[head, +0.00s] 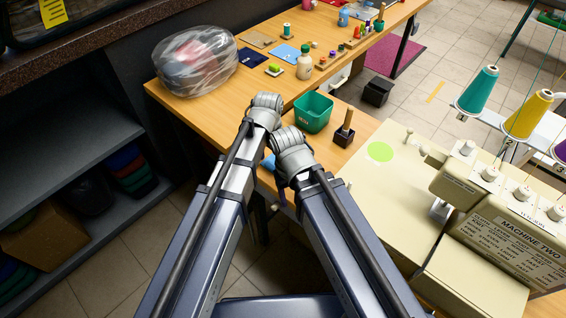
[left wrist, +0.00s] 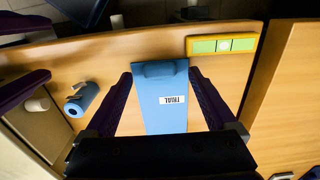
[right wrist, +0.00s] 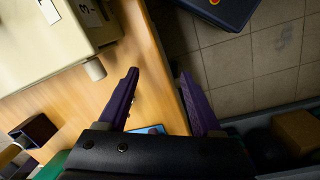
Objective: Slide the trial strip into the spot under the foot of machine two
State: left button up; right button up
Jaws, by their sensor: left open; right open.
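The trial strip (left wrist: 172,113) is a flat blue piece with a white TRIAL label, on the wooden table in the left wrist view. My left gripper (left wrist: 160,73) is open, with one finger on each side of the strip; I cannot tell whether they touch it. My right gripper (right wrist: 159,73) is open and empty, over the table's edge and the floor. Machine two (head: 505,250) is cream, at the right of the head view. Its foot (head: 440,210) shows small above the bed. In the head view my forearms hide most of both grippers.
A green bin (head: 313,112) and a dark block with a wooden handle (head: 344,137) stand near the machine. A bagged comforter (head: 195,62) lies at the table's left end. A yellow-green bar (left wrist: 222,44) and a blue cylinder (left wrist: 83,98) flank the strip.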

pick_arm(q)
jog(key=shift+f, duration=0.55)
pick_arm(e)
jog(key=shift+f, duration=0.55)
pick_arm(q)
jog(key=shift+r, duration=0.1)
pick_arm(e)
jog(key=shift+r, duration=0.1)
pick_arm(q)
grip_shut()
jog(key=shift+r, duration=0.1)
notch_tip(320, 180, up, 10)
jog(key=p, duration=1)
pick_arm(e)
notch_tip(320, 180, up, 10)
